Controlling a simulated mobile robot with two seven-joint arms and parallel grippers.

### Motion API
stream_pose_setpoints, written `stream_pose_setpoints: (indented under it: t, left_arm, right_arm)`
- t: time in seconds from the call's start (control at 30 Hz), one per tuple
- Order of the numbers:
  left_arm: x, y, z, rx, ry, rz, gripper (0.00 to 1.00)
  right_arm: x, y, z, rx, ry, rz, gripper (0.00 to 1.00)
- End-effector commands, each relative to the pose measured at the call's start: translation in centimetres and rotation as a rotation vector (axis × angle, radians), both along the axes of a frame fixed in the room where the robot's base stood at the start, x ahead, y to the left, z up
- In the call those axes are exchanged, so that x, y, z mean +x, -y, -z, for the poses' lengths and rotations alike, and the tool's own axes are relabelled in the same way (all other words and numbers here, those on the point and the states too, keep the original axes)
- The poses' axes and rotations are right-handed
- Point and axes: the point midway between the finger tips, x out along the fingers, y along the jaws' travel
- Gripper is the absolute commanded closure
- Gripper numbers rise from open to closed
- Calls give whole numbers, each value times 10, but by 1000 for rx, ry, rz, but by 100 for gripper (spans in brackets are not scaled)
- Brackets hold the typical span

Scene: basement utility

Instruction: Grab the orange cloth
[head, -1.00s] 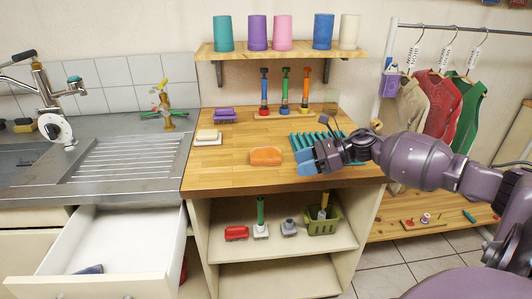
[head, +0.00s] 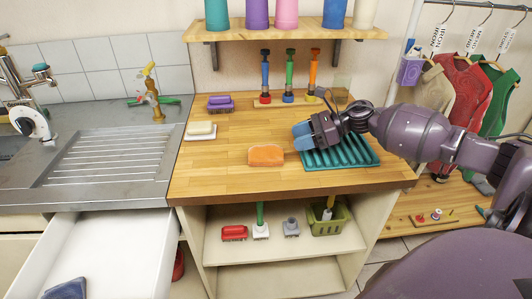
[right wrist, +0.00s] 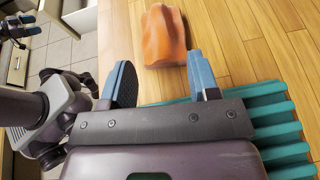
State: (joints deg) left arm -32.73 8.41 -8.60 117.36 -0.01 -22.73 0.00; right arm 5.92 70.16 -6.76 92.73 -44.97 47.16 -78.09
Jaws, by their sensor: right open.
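The orange cloth (head: 266,155) lies folded on the wooden worktop, left of the teal ribbed mat. In the right wrist view the cloth (right wrist: 165,36) lies beyond the fingertips, roughly ahead of the gap between them. My right gripper (head: 301,137) is above the mat's left part, to the right of the cloth and apart from it. Its blue fingers (right wrist: 160,78) are open with nothing between them. My left gripper does not show in the head view; part of my other arm (right wrist: 65,110) appears at the left of the right wrist view.
The teal mat (head: 345,158) lies under my right arm. An open drawer (head: 110,250) is at lower left. Bare wood surrounds the cloth.

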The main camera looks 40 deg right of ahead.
Motion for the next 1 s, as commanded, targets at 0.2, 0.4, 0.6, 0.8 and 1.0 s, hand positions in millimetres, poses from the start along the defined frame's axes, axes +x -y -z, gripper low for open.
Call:
stream_pose_setpoints:
  t: [0.2,0.4,0.6,0.8,1.0]
  left_arm:
    - [-5,-2,5,5,-15,0,19]
    - [-2,-2,2,4,-7,2,19]
    - [1,0,1,3,1,3,19]
    - [4,2,1,-2,6,2,19]
    - [5,2,0,-5,8,1,19]
  right_arm:
    - [16,-21,11,1,0,0,45]
    - [22,-29,14,1,0,-1,45]
    - [37,-49,22,2,1,-1,45]
    - [47,-62,30,1,0,0,45]
    - [48,-63,31,0,0,1,45]
